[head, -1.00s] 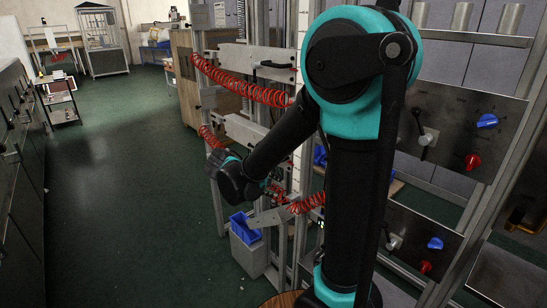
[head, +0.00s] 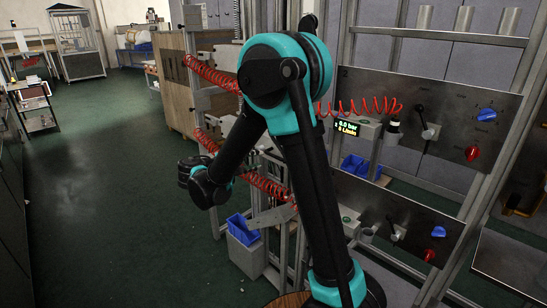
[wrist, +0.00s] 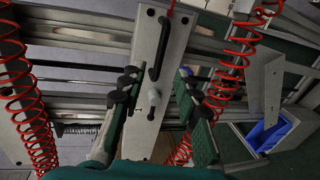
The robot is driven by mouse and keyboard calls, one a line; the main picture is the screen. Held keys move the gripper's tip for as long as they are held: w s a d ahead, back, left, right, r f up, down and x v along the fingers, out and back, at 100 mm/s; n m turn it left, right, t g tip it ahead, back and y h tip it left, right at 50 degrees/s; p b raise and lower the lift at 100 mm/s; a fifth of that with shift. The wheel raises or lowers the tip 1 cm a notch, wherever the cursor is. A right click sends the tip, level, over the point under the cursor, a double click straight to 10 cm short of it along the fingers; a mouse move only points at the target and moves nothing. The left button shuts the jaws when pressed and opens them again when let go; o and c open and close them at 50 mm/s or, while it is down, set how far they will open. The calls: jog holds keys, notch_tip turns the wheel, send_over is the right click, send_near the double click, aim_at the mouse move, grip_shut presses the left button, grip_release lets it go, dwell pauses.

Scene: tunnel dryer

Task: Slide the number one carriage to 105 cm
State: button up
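My gripper (wrist: 155,84) is open, with one finger on each side of the plate and knob. Whether the fingers touch the plate is not clear. In the head view my gripper (head: 184,172) is at the left end of my arm, its fingers too dark to make out. My arm hides much of the rails there. No scale reading is legible.
Red coiled hoses (wrist: 30,100) hang on both sides of the plate in the wrist view. A blue bin (head: 243,228) stands low near the frame. Panels with levers and knobs (head: 430,115) and a lit display (head: 348,128) are at right. Green floor (head: 110,170) is clear at left.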

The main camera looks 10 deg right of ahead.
jog(key=x, duration=0.9)
jog(key=shift+w+d, duration=0.15)
jog(key=shift+d, duration=0.2)
grip_shut()
